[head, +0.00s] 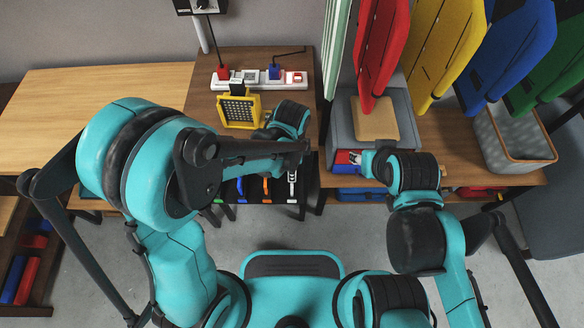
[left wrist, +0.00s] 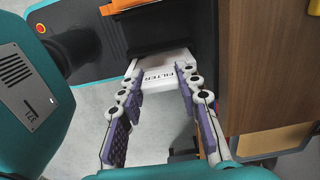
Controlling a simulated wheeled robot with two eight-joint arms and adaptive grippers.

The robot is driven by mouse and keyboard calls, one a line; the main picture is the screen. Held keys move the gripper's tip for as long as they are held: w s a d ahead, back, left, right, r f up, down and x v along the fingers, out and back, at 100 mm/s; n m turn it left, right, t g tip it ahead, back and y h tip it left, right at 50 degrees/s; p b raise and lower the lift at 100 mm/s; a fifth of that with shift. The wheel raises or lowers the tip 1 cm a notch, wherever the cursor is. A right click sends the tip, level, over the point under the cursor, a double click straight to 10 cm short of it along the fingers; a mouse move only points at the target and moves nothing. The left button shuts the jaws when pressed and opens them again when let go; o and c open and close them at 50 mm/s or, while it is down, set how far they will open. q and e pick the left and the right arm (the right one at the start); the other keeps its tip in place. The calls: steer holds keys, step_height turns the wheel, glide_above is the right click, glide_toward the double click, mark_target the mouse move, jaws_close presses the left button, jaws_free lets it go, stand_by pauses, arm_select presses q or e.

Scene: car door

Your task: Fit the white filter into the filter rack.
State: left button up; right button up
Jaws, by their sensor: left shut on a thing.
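The white filter (left wrist: 158,70), with the word FILTER on its face, shows in the left wrist view. My left gripper (left wrist: 157,84), with purple-padded fingers, is shut on it. The filter's far end meets a dark structure (left wrist: 175,32) that looks like the filter rack; I cannot tell whether it is inside or only against it. In the head view the dark rack (head: 262,190), with blue and orange parts, sits low at the front of the middle table, partly hidden by my left arm. My right gripper's fingers do not show; my right wrist is in front of the right-hand table.
A yellow-framed box (head: 240,111) and a white power strip (head: 262,78) are on the middle table. A grey bin with a tan board (head: 374,118) stands right of it. Coloured panels hang at upper right above a grey basket (head: 510,140). A wooden side (left wrist: 262,70) flanks my left gripper.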

arm_select(q)
steer(key=shift+f, duration=0.15)
steer(key=o, duration=1)
steer(key=shift+r, duration=0.2)
step_height(320, 180, up, 12)
steer(key=p, duration=0.5)
steer(key=s+a+r+n+t, duration=0.1)
steer(key=a+r+n+t, duration=0.1)
steer(key=a+n, duration=0.4)
steer(key=s+a+r+n+t, duration=0.2)
steer(key=a+r+n, duration=0.2)
steer(key=a+n, duration=0.2)
steer(key=s+a+r+n+t, duration=0.2)
steer(key=a+r+n+t, duration=0.1)
steer(key=a+n, duration=0.2)
steer(key=shift+s+a+r+n, duration=0.1)
steer(key=shift+a+r+n, duration=0.05)
steer(key=shift+a+n, duration=0.3)
